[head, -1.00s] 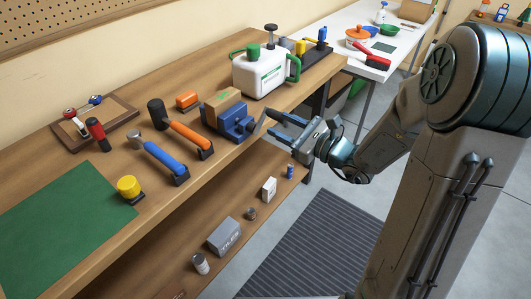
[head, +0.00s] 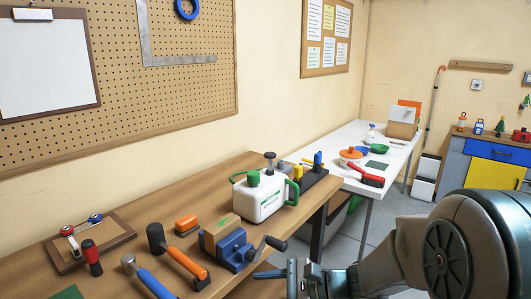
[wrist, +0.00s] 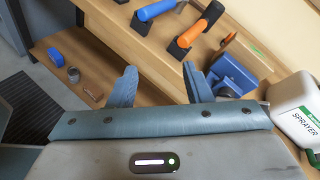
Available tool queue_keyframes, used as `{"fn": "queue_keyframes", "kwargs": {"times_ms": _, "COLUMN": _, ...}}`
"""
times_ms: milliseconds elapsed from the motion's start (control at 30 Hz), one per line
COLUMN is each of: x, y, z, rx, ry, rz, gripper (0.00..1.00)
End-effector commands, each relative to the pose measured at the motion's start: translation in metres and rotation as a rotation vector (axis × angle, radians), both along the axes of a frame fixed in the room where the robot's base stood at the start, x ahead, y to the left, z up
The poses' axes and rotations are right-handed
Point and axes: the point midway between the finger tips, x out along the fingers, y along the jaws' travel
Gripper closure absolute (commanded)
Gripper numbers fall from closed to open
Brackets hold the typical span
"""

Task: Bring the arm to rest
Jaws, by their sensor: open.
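My gripper (head: 283,275) shows at the bottom of the head view, in front of the wooden workbench edge and below the blue vise (head: 233,248). In the wrist view its two fingers (wrist: 160,88) stand apart with nothing between them. My arm reaches in from the lower right of the head view. The right finger is close to the blue vise in the wrist view (wrist: 236,72); I cannot tell the exact gap.
The workbench (head: 110,222) holds hammers, a white sprayer (head: 262,200) and a wooden tray (head: 115,238). A white table (head: 345,133) stands behind it. A lower shelf (wrist: 115,70) with small items lies under the bench. Floor is free beside it.

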Motion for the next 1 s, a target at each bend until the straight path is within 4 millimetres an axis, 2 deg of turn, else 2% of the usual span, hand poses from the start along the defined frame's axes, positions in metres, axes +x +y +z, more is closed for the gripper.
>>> {"fn": "queue_keyframes", "kwargs": {"times_ms": 33, "x": -0.016, "y": 0.002, "z": 0.001, "rx": -0.078, "ry": -0.038, "rz": 0.071, "gripper": 0.55}}
{"fn": "queue_keyframes", "kwargs": {"times_ms": 167, "x": -0.052, "y": -0.005, "z": -0.007, "rx": -0.29, "ry": -0.131, "rz": 0.253, "gripper": 0.55}}
{"fn": "queue_keyframes", "kwargs": {"times_ms": 300, "x": -0.083, "y": -0.027, "z": -0.014, "rx": -0.524, "ry": -0.241, "rz": 0.432, "gripper": 0.55}}
{"fn": "queue_keyframes", "kwargs": {"times_ms": 400, "x": -0.098, "y": -0.048, "z": -0.016, "rx": -0.692, "ry": -0.328, "rz": 0.552, "gripper": 0.55}}
{"fn": "queue_keyframes", "kwargs": {"times_ms": 567, "x": -0.111, "y": -0.088, "z": -0.011, "rx": -0.962, "ry": -0.473, "rz": 0.728, "gripper": 0.55}}
{"fn": "queue_keyframes", "kwargs": {"times_ms": 700, "x": -0.114, "y": -0.12, "z": 0.0, "rx": -1.167, "ry": -0.584, "rz": 0.845, "gripper": 0.55}}
{"fn": "queue_keyframes", "kwargs": {"times_ms": 833, "x": -0.113, "y": -0.139, "z": 0.01, "rx": -1.293, "ry": -0.653, "rz": 0.913, "gripper": 0.55}}
{"fn": "queue_keyframes", "kwargs": {"times_ms": 1000, "x": -0.112, "y": -0.15, "z": 0.016, "rx": -1.358, "ry": -0.686, "rz": 0.951, "gripper": 0.55}}
